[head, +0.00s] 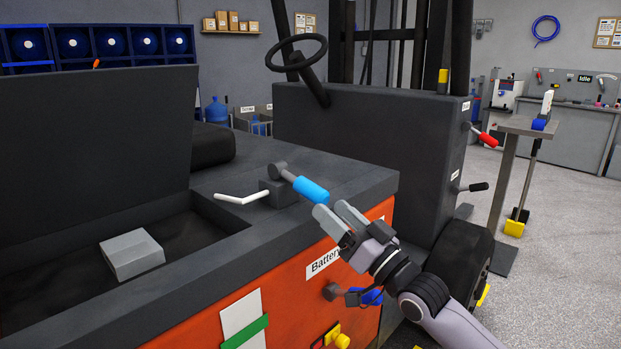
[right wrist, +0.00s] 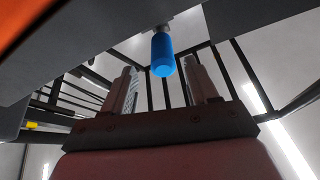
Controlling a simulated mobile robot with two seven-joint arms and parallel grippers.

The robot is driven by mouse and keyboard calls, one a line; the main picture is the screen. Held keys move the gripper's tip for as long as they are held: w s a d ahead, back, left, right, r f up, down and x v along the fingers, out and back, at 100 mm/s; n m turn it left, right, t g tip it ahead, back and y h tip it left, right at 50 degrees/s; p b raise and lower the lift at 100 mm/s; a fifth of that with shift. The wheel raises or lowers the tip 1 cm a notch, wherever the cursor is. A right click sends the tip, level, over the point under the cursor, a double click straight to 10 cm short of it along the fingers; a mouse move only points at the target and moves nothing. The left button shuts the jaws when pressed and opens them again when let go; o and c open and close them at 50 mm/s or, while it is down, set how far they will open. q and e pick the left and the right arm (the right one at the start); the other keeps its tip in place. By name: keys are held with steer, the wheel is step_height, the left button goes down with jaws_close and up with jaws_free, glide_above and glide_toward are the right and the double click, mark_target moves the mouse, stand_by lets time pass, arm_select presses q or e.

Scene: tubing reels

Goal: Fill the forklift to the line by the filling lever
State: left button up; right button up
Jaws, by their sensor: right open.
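The forklift's orange side (head: 292,285) carries a "Battery" label. On its dark top is a lever with a blue grip (head: 310,189) on a grey block, with a bent white spout (head: 240,199) beside it. A white gauge strip (head: 241,314) with a green line (head: 246,332) is on the side; no fill level is readable. My right gripper (head: 336,213) is open and empty, just beside the blue grip's end. In the right wrist view the blue grip (right wrist: 162,54) shows between the open fingers (right wrist: 161,88), not clasped. My left gripper is not in view.
An open battery bay with a grey block (head: 132,254) lies left of the lever under a raised dark lid (head: 95,140). A blue knob (head: 371,296) and a yellow knob (head: 337,337) stick out of the side. Red (head: 487,138) and black levers are farther right.

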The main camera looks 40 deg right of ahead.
mark_target(300, 180)
steer(key=shift+x, duration=3.5)
steer(key=shift+a, duration=0.2)
jaws_close()
